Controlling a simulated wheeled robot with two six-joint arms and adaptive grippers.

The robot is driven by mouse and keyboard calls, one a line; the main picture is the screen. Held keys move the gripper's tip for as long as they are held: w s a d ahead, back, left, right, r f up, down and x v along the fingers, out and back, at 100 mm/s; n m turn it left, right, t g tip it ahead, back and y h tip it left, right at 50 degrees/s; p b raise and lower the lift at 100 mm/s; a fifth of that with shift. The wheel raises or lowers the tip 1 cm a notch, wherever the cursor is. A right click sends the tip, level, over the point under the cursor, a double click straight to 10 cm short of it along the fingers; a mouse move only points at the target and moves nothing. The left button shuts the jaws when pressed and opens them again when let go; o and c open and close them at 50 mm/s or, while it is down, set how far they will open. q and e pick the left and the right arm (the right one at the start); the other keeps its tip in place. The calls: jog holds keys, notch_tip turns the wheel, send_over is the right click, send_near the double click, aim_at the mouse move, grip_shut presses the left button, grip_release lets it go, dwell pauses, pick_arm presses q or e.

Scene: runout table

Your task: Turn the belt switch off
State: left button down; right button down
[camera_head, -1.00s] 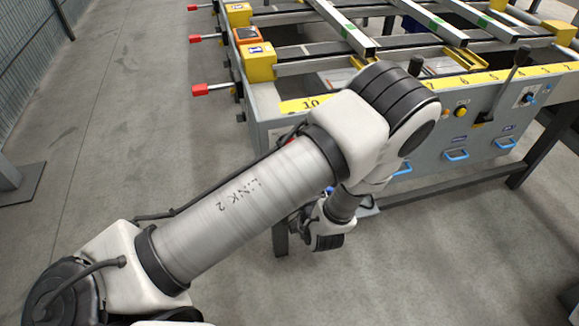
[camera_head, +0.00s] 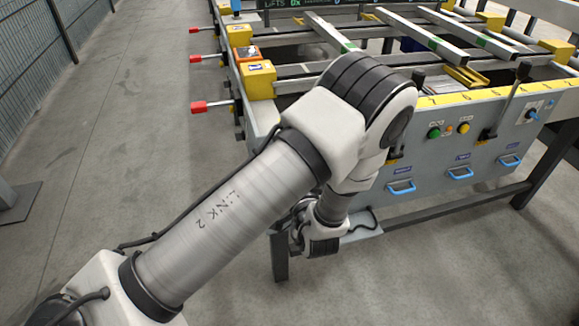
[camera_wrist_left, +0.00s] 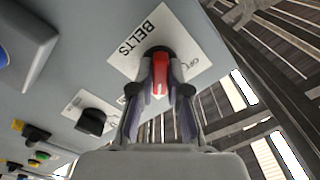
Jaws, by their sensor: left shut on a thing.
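The belt switch (camera_wrist_left: 160,70) shows in the left wrist view. It has a red handle on a dark round base, on a white plate (camera_wrist_left: 133,42) lettered BELTS. My left gripper (camera_wrist_left: 160,95) is shut on the red handle, with one finger on each side of it. Part of the plate's lettering is hidden behind the gripper. In the head view the left gripper (camera_head: 322,240) hangs low beside the table's near left corner, and my arm hides the switch there. My right gripper is in neither view.
The grey runout table (camera_head: 425,185) carries rails, yellow blocks and red-tipped rods (camera_head: 198,107) at its left. Its front has black levers (camera_head: 510,95), a green button (camera_head: 434,133) and blue handles (camera_head: 401,187). A black knob (camera_wrist_left: 91,122) sits near the switch. The floor at left is clear.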

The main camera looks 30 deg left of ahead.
pick_arm(q)
jog(key=shift+n, duration=0.4)
jog(key=n+b, duration=0.1)
jog(key=n, duration=1.5)
jog(key=shift+d+n, duration=0.1)
jog(key=shift+n, duration=0.3)
jog(key=c, duration=1.1)
grip_release()
jog(key=shift+w, duration=0.1)
jog(key=shift+c, duration=0.2)
